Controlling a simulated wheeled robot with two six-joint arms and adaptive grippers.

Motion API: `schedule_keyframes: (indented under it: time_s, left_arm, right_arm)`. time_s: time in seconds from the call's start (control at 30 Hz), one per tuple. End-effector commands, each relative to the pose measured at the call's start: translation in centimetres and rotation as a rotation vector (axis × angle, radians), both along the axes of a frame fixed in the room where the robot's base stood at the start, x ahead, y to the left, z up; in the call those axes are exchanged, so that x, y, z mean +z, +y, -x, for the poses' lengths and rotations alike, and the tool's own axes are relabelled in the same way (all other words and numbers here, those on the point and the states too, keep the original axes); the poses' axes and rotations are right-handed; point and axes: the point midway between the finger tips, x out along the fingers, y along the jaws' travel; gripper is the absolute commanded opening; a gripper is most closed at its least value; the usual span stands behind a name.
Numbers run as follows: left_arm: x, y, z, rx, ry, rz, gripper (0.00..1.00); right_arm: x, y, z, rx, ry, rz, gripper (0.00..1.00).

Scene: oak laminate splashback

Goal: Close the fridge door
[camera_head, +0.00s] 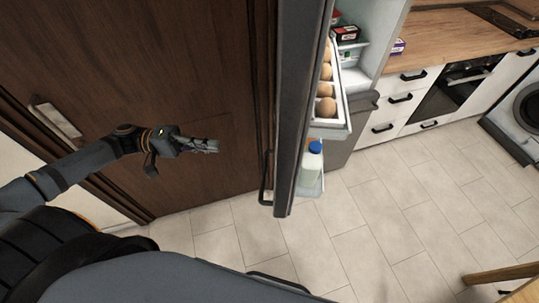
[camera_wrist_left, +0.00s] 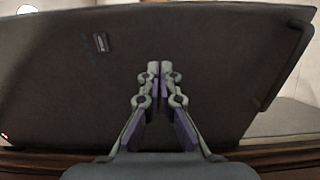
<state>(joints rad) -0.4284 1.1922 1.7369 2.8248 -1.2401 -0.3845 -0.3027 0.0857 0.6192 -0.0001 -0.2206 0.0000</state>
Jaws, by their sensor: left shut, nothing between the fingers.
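The fridge door (camera_head: 292,130) stands open, seen nearly edge-on in the head view, with its dark outer face to the left. A handle (camera_head: 266,180) shows low on that outer side. Shelves on the inner side hold eggs (camera_head: 326,90) and a bottle with a blue cap (camera_head: 313,162). My left gripper (camera_head: 214,146) is left of the door, on its outer side, apart from it in the head view. In the left wrist view its fingers (camera_wrist_left: 160,72) are together and empty, facing a broad dark panel (camera_wrist_left: 220,60) with a small badge. My right gripper is not in view.
The fridge interior (camera_head: 355,50) with boxes is behind the door to the right. A dark wooden door (camera_head: 190,60) with a metal handle is behind my left arm. White cabinets (camera_head: 385,125), an oven and a washing machine (camera_head: 530,105) line the right. The tiled floor (camera_head: 400,220) is clear.

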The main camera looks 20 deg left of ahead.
Motion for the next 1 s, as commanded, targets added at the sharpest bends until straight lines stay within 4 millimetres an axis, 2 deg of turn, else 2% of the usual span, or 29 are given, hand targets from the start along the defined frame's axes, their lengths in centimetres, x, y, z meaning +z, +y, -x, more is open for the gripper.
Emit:
schedule_keyframes:
  time_s: [0.17,0.27,0.67,0.8,1.0]
  left_arm:
    - [0.1,-0.4,0.0,-0.003,0.000,0.008,0.00]
    - [-0.2,-1.5,-0.3,-0.002,-0.001,0.009,0.00]
    - [-0.2,-9.9,-1.9,0.002,-0.007,0.015,0.00]
    - [0.1,-12.0,-2.4,0.004,-0.004,0.012,0.00]
    - [0.2,-13.5,-2.6,0.002,0.000,0.007,0.00]
  right_arm:
    - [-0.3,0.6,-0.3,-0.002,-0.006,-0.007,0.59]
    - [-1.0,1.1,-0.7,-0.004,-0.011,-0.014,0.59]
    - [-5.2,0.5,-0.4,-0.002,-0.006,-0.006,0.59]
    - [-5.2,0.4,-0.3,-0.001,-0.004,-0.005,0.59]
    - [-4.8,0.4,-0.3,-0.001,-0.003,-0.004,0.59]
